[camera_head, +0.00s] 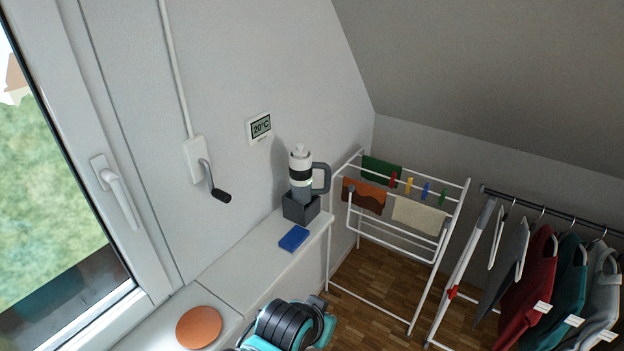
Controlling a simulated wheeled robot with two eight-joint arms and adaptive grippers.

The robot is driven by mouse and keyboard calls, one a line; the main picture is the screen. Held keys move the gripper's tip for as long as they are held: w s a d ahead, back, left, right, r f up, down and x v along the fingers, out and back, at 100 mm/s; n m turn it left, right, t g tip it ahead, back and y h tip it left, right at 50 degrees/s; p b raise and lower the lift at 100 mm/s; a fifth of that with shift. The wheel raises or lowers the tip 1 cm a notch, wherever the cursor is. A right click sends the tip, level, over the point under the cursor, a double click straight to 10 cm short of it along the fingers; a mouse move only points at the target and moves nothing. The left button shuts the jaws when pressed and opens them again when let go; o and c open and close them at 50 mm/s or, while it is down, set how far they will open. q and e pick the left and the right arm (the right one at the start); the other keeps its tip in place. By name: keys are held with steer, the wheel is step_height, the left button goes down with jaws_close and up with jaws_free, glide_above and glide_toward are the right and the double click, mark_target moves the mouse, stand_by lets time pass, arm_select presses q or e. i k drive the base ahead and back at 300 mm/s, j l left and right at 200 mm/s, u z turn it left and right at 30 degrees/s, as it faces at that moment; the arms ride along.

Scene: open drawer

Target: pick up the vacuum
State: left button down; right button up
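The vacuum (301,172) looks like a small handheld unit with a white top, a dark band, a grey-green lower body and a dark loop handle on its right. It stands upright with its lower end in a dark grey square holder (300,208) at the far end of the white ledge. The holder hides its bottom. I see no gripper fingers in the head view. A black and teal part, likely one of my arm links, shows at the bottom edge, nearer than the vacuum and apart from it.
A blue block (294,238) lies on the ledge (245,268) in front of the holder. An orange disc (198,327) lies nearer. A hand crank (213,185) sticks out from the wall. A drying rack (400,235) stands right of the ledge, with a clothes rail (550,208) beyond.

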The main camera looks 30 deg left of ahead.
mark_target(302, 191)
steer(key=j+z, duration=0.75)
